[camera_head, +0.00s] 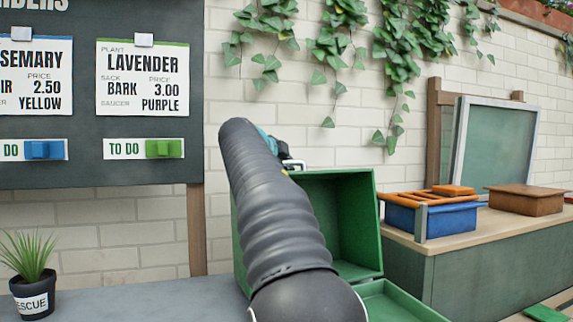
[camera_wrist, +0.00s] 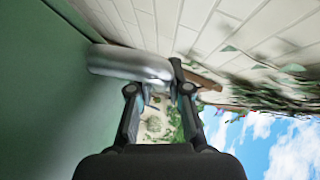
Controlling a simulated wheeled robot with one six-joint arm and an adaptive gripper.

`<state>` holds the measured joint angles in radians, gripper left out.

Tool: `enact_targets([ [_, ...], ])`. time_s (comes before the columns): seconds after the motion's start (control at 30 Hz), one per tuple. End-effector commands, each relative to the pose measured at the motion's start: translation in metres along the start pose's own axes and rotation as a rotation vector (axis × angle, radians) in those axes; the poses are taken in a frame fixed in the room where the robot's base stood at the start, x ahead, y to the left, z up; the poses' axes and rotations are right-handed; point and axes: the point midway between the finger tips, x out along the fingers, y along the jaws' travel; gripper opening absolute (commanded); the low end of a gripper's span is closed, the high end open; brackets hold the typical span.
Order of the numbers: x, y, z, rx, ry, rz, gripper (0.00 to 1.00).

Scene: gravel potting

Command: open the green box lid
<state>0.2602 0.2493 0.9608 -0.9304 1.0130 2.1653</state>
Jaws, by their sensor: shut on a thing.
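The green box lid (camera_head: 358,205) stands raised, about upright, with its hollow inner side facing the head camera. The lower part of the green box (camera_head: 395,303) shows below it at the bottom edge, and my arm hides the left part. A silver handle (camera_head: 294,164) sits at the lid's top edge. In the wrist view the handle (camera_wrist: 130,64) comes off the green lid face (camera_wrist: 50,90) and reaches my gripper (camera_wrist: 158,88). My gripper is shut on the handle; the exact contact is partly hidden. In the head view my gripper (camera_head: 284,150) is mostly behind my arm.
A blue crate with orange slats (camera_head: 430,218) and a brown box (camera_head: 525,200) stand on a bench at right. A potted plant (camera_head: 33,290) stands at lower left. An order board (camera_head: 90,90) and a brick wall with ivy are behind.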

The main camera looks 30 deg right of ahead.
Motion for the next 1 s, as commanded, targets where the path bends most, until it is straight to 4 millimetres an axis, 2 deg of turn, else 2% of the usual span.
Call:
enact_targets([
  [0.17,-0.005,0.002,-0.005,0.020,0.001,-0.019,0.00],
  [0.6,-0.046,-0.012,-0.043,0.139,0.004,-0.146,0.00],
  [1.0,-0.050,-0.015,-0.047,0.147,0.005,-0.153,0.00],
])
